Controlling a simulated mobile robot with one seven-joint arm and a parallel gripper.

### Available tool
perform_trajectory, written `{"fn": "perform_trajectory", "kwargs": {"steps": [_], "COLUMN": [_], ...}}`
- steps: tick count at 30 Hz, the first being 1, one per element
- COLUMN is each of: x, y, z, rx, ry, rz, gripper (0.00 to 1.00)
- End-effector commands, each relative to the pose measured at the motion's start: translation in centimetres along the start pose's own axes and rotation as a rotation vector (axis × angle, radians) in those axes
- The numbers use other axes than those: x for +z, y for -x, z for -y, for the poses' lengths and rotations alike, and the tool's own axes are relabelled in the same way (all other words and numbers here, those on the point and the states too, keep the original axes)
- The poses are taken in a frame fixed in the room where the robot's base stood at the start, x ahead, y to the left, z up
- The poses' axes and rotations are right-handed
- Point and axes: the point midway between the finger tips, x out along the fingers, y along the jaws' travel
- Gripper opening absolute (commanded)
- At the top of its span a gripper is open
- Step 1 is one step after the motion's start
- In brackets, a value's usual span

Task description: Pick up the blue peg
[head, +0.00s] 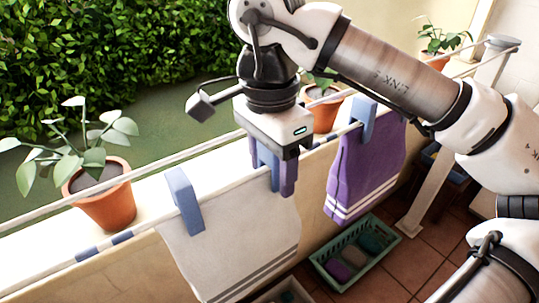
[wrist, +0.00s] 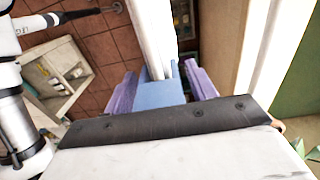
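Several blue pegs sit on the clothesline. One blue peg (head: 184,202) grips the left top corner of the white towel (head: 235,240). Another blue peg (head: 363,120) is on the purple towel (head: 365,165). My gripper (head: 271,175) points down at the white towel's right top corner, its purple fingers on either side of a third blue peg (wrist: 160,93). In the wrist view this peg lies between my two fingers (wrist: 161,88), with narrow gaps near the fingertips. The fingers look open around it. The head view partly hides this peg behind a finger.
Potted plants in terracotta pots (head: 104,207) stand on the wall ledge behind the line. A teal basket (head: 334,287) with colored items is on the tiled floor below. A hedge (head: 100,60) is beyond the wall. A pale post (head: 432,195) stands at right.

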Motion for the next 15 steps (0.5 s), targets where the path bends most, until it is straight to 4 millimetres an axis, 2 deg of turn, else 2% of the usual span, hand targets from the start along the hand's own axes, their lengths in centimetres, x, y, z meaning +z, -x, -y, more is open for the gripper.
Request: {"fn": "perform_trajectory", "kwargs": {"steps": [1,9,15], "x": [0.01,0.02,0.02], "y": [0.01,0.02,0.05], "z": [0.00,0.00,0.01], "rx": [0.000,0.000,0.000], "ry": [0.000,0.000,0.000], "rz": [0.000,0.000,0.000], "gripper": [0.49,0.17,0.16]}}
